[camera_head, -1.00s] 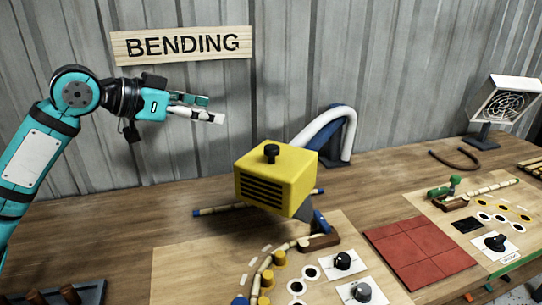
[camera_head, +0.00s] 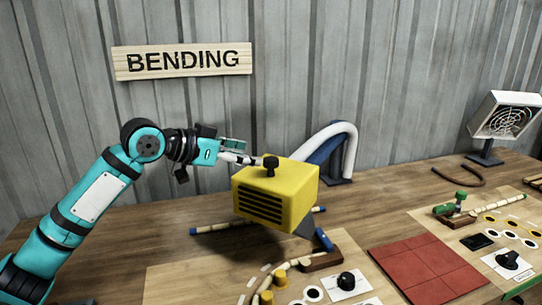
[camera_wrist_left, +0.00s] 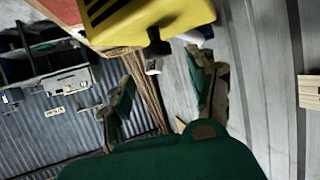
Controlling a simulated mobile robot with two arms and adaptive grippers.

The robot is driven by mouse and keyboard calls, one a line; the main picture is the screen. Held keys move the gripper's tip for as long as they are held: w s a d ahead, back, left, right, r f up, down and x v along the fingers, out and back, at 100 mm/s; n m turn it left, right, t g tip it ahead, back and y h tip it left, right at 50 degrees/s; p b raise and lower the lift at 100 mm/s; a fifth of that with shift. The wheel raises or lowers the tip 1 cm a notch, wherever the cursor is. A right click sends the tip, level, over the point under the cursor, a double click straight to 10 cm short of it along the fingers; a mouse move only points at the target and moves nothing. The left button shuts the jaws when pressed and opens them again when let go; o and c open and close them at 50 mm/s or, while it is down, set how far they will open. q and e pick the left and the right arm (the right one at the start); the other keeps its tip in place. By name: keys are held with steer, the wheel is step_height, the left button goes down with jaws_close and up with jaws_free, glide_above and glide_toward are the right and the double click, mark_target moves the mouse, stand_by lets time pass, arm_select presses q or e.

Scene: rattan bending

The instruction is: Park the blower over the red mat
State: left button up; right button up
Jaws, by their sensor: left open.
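The blower is a yellow box (camera_head: 275,195) with black slots in its front and a black knob (camera_head: 271,163) on top. It sits raised above the left board, left of the red mat (camera_head: 428,270), which is bare. My left gripper (camera_head: 243,158) is open and empty, just left of the knob at about its height in the head view; the exact gap is hard to judge. In the left wrist view, the yellow blower (camera_wrist_left: 150,20) is at the top, and its knob (camera_wrist_left: 158,45) shows ahead between the open fingers (camera_wrist_left: 165,70). My right gripper is not in view.
A right board (camera_head: 480,235) carries a green-handled tool. A fan heater (camera_head: 503,120) stands at the back right.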

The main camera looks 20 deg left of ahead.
mark_target(269, 159)
arm_select(q)
steer(key=p+x, duration=0.1)
steer(key=x, duration=0.7)
steer(key=shift+w+d, duration=0.15)
jaws_close()
